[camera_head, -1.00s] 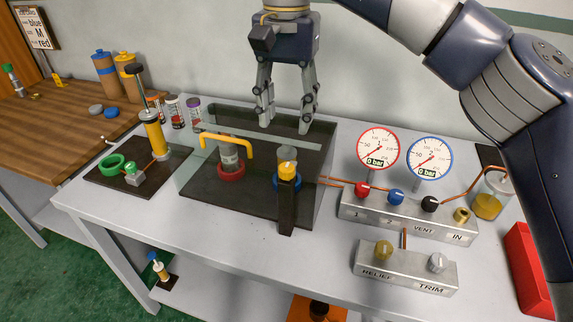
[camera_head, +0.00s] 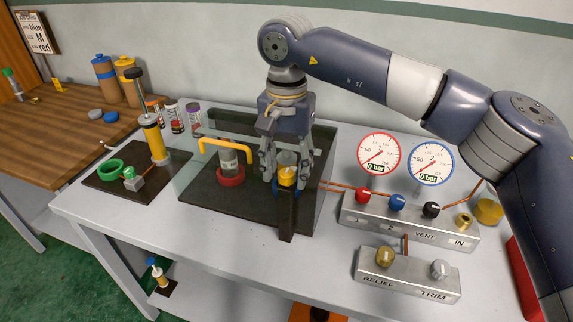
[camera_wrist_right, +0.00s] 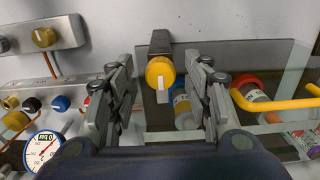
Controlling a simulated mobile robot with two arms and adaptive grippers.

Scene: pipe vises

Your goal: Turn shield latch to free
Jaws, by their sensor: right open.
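The shield latch is a yellow knob (camera_head: 287,176) on top of a dark post (camera_head: 286,222) at the front of the clear shield. In the wrist view the knob (camera_wrist_right: 160,73) has a pale pointer bar and sits between my fingers, beyond their tips. My right gripper (camera_head: 286,180) points down over the latch, with its fingers apart on either side. In the wrist view the right gripper (camera_wrist_right: 165,85) is open and empty. Whether a finger touches the knob cannot be told. My left gripper is not in view.
The clear shield box holds a vial on a red ring (camera_head: 231,176) and has a yellow handle (camera_head: 228,146). Right of it stand a valve block (camera_head: 410,220), two gauges reading 0 bar (camera_head: 379,152) and a relief and trim block (camera_head: 407,274). A hand pump (camera_head: 153,137) stands left.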

